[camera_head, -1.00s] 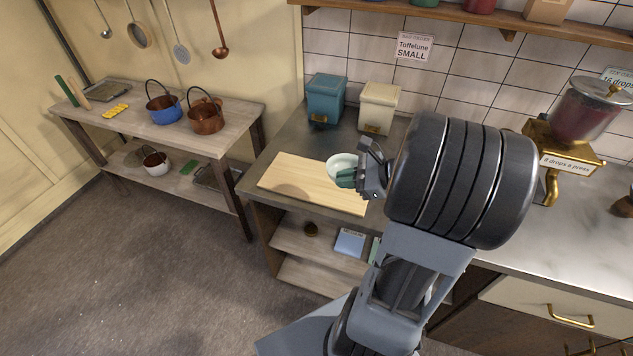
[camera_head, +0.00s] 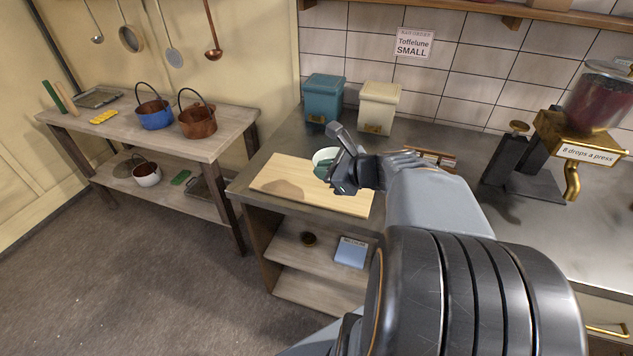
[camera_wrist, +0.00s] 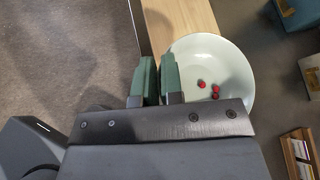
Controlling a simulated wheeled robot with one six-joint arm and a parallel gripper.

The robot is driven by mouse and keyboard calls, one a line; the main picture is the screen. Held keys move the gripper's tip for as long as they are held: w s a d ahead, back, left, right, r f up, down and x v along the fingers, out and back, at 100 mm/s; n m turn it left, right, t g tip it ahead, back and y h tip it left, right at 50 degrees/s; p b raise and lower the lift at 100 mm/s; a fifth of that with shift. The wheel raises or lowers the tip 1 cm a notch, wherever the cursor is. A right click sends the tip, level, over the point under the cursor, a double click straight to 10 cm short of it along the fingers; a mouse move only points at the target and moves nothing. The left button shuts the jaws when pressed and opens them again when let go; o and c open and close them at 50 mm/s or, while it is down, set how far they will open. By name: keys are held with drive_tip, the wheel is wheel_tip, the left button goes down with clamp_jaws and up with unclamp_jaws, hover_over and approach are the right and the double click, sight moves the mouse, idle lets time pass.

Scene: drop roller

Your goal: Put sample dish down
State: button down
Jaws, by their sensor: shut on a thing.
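The sample dish (camera_head: 326,156) is a small pale bowl at the back right part of the light wooden board (camera_head: 300,184) on the counter. My gripper (camera_head: 330,172) has green finger pads and is shut on the dish's near wall. In the wrist view the gripper (camera_wrist: 160,85) covers part of the dish's left rim. I cannot tell whether the dish's base touches the board.
A blue bin (camera_head: 322,98) and a cream bin (camera_head: 378,106) stand behind the board. A brass dispenser (camera_head: 575,135) labelled "8 drops a press" stands at the right, beside a dark press-like stand (camera_head: 515,160). Bare board lies left of the dish. A side table (camera_head: 110,135) with pots is further left.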

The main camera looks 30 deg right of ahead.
drive_tip(key=w+f, duration=0.2)
drive_tip(key=w+d+f, duration=0.1)
drive_tip(key=w+f, duration=0.1)
drive_tip(key=w, duration=0.1)
drive_tip(key=w+f+b, duration=0.1)
drive_tip(key=w+f, duration=0.1)
drive_tip(key=shift+w+d+f, duration=0.15)
drive_tip(key=shift+d+f, duration=0.2)
drive_tip(key=shift+d, duration=0.05)
drive_tip(key=f, duration=0.2)
drive_tip(key=shift+w+d+f+b, duration=0.1)
drive_tip(key=shift+w+f+b, duration=0.2)
drive_tip(key=shift+f+b, duration=0.05)
drive_tip(key=shift+f, duration=0.5)
drive_tip(key=shift+f+b, duration=0.2)
drive_tip(key=shift+b, duration=0.1)
drive_tip(key=c, duration=1.3)
unclamp_jaws()
drive_tip(key=shift+o, duration=0.2)
